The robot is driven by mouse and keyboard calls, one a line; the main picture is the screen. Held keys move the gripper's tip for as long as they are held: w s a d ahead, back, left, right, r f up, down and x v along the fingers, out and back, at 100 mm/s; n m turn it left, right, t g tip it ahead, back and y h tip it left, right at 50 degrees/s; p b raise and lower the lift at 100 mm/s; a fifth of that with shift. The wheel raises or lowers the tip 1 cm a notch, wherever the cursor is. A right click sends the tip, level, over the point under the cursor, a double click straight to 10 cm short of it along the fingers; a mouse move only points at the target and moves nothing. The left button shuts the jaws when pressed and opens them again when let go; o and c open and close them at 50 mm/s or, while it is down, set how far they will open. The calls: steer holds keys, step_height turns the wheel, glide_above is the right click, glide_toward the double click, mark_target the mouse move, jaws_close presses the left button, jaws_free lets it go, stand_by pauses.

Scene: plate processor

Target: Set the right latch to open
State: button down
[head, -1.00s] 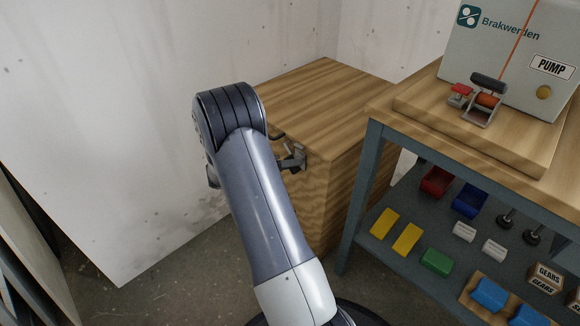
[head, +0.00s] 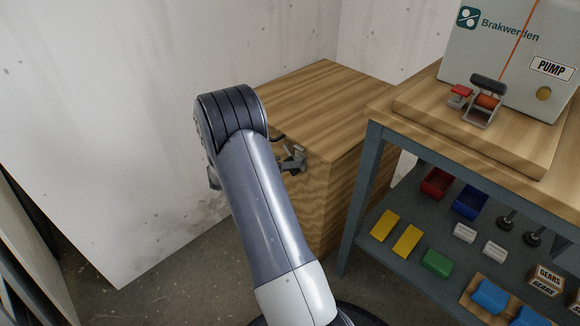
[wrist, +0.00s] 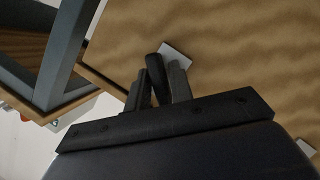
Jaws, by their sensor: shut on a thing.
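The wooden box (head: 330,105) stands against the wall, left of the workbench. The right latch (head: 300,155) is on its front face near the top edge, with a light metal plate and a lever. In the wrist view the right latch's plate (wrist: 176,54) lies just beyond the fingertips, and its dark handle (wrist: 155,67) sits between the two fingers. My gripper (wrist: 160,82) is shut on this handle. In the head view my arm hides most of the gripper and the box's left front. Another light plate (wrist: 306,147) shows at the wrist view's right edge.
The workbench (head: 375,150) stands close on the right, with a pump unit (head: 510,50) on top. Its lower shelf holds coloured bins and blocks, such as a green one (head: 436,263). Its frame (wrist: 62,65) shows close by in the wrist view. The wall is on the left.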

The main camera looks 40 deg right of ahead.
steer(key=shift+f, duration=0.1)
steer(key=shift+n+g+h+b, duration=0.3)
steer(key=shift+n+b, duration=0.25)
steer(key=shift+n, duration=0.25)
steer(key=shift+n+g+h+b, duration=0.3)
steer(key=shift+n+g+h, duration=0.35)
steer(key=shift+n, duration=0.95)
steer(key=c, duration=1.4)
jaws_free()
steer(key=shift+c, duration=0.2)
steer(key=shift+w+a, duration=0.1)
